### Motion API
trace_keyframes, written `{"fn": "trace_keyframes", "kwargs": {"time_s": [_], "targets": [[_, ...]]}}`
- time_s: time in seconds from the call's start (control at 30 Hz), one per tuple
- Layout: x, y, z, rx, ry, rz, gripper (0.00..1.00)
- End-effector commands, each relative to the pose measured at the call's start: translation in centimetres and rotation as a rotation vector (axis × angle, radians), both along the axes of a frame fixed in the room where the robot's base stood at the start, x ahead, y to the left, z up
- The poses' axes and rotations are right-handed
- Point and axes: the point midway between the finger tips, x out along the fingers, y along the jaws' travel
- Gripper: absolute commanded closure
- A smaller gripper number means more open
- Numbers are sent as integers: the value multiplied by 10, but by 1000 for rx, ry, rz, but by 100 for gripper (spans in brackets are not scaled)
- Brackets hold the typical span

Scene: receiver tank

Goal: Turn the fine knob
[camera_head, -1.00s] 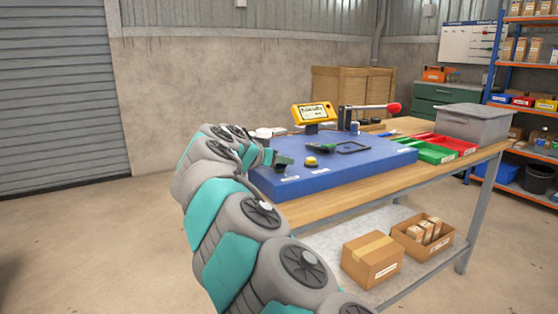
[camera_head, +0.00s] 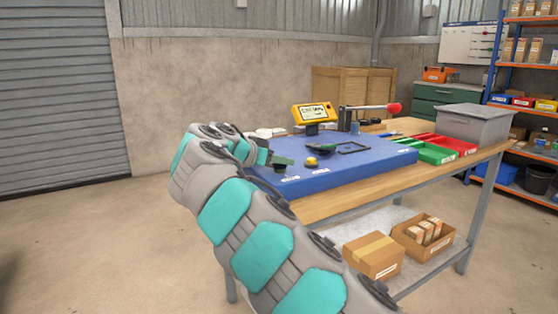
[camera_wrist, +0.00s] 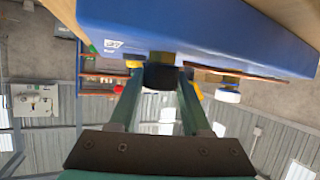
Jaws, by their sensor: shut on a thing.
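The blue base (camera_head: 345,170) is a flat block on the workbench. In the wrist view the blue base (camera_wrist: 200,32) appears upside down. The fine knob (camera_wrist: 160,77) looks like a short black cylinder on a brass-coloured collar at the edge of the base. My gripper (camera_head: 284,161) is at the left end of the base in the head view. In the wrist view my gripper (camera_wrist: 160,84) has its two green fingers shut on the sides of the black knob. The knob's markings cannot be read, and in the head view the fingers largely hide it.
On the base are a yellow display (camera_head: 314,113), a yellow button (camera_head: 311,162) and a red-ended lever (camera_head: 392,108). Green (camera_head: 437,153) and red (camera_head: 453,143) trays and a grey bin (camera_head: 474,123) stand right on the workbench (camera_head: 330,207). The floor to the left is clear.

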Motion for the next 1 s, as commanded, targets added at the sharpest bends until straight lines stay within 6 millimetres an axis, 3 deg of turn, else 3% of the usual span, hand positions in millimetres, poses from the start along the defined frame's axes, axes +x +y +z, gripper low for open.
{"fn": "trace_keyframes", "kwargs": {"time_s": [0.37,0.4,0.63,1.0], "targets": [[0,-1,-1,0,2,-3,100],[0,-1,-1,0,2,-3,49],[0,0,0,0,1,-2,23],[-6,5,3,0,-1,1,22]]}}
